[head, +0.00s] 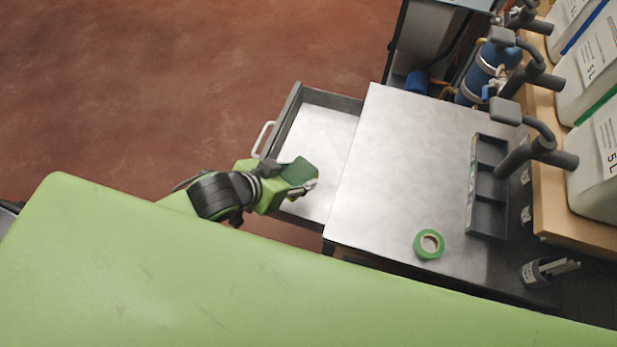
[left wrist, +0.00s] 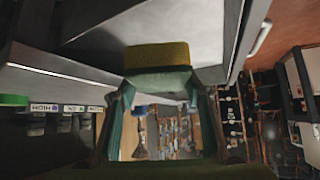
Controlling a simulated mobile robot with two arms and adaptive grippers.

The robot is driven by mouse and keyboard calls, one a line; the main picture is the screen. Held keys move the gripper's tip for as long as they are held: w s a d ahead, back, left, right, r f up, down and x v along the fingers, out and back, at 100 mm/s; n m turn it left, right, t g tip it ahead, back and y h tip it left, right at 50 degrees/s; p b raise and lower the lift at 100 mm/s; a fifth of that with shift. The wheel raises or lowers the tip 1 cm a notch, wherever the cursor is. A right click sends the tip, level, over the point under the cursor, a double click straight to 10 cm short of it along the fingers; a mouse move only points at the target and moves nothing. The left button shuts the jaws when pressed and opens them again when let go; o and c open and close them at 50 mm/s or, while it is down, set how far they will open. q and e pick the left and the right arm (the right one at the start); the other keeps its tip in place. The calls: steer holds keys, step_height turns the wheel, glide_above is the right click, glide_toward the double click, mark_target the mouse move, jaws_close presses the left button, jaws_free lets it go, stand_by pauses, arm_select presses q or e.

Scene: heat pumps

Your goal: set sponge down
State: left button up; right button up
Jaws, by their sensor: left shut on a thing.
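The sponge (head: 299,171) shows its dark green face in the head view. In the left wrist view the sponge (left wrist: 158,58) shows a yellow layer and a green layer, held between the two fingers. My left gripper (head: 303,184) is shut on it, over the open drawer (head: 323,128) near its front left part. The drawer's metal bottom looks bare where it shows; the part under my gripper is hidden. The height of the sponge above the drawer bottom is hard to tell. My right gripper is in neither view.
The steel worktop (head: 395,150) right of the drawer is mostly clear. It bears a green tape roll (head: 429,244) and a dark compartment tray (head: 488,187). A cup with sticks (head: 534,273) and white jugs (head: 594,150) stand at the right. The drawer handle (head: 263,138) sticks out left.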

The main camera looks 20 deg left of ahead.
mark_target(307, 174)
arm_select(q)
steer(key=x, duration=0.7)
steer(key=shift+s+a+f, duration=0.2)
steer(key=shift+a, duration=0.1)
steer(key=shift+w+f+p, duration=0.1)
steer(key=shift+f+p, duration=0.25)
steer(key=shift+f, duration=1.35)
steer(key=shift+f, duration=0.1)
steer(key=o, duration=0.7)
steer(key=v, duration=1.2)
